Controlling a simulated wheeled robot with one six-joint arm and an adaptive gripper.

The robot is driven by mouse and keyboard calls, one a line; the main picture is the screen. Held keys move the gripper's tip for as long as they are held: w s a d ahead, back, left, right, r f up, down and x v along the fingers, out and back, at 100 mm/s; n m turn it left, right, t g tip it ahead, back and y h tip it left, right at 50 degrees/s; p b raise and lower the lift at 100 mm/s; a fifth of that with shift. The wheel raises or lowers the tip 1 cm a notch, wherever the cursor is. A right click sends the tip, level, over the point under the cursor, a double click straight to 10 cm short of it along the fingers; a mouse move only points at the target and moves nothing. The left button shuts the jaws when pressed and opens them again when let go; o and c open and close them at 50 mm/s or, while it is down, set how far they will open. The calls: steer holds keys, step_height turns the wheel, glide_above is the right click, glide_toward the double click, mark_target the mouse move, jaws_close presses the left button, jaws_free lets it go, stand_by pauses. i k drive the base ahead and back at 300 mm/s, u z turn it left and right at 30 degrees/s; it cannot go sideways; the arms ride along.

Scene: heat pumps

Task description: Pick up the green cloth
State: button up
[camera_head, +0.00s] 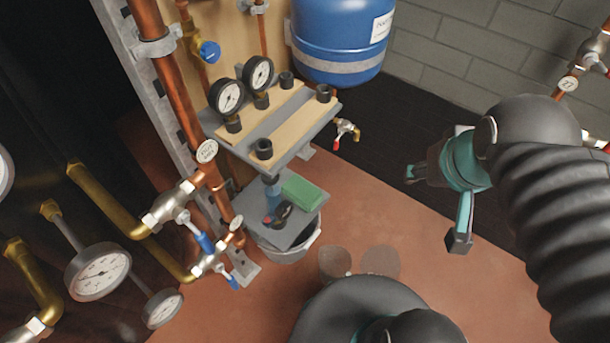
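The green cloth (302,193) is a small folded rectangle. It lies flat on the right back part of a small grey lower shelf (290,236), below the upper shelf with the gauges. My gripper (435,208) is to the right of the cloth, well apart from it. Its two teal fingers with dark tips are spread wide, with nothing between them. The cloth's left edge is close to a blue upright part under the upper shelf.
A dark tool (279,214) lies beside the cloth on the lower shelf. A grey bucket (299,249) stands beneath. The upper shelf (284,125) bears gauges (229,97) and black fittings. A red-handled valve (344,132) juts out nearby. Copper pipes crowd the left; floor between cloth and gripper is clear.

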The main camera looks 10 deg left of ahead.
mark_target(304, 193)
steer(key=k, duration=1)
steer(key=z, duration=1.45)
steer(key=i, duration=1.2)
steer(key=u, duration=2.85)
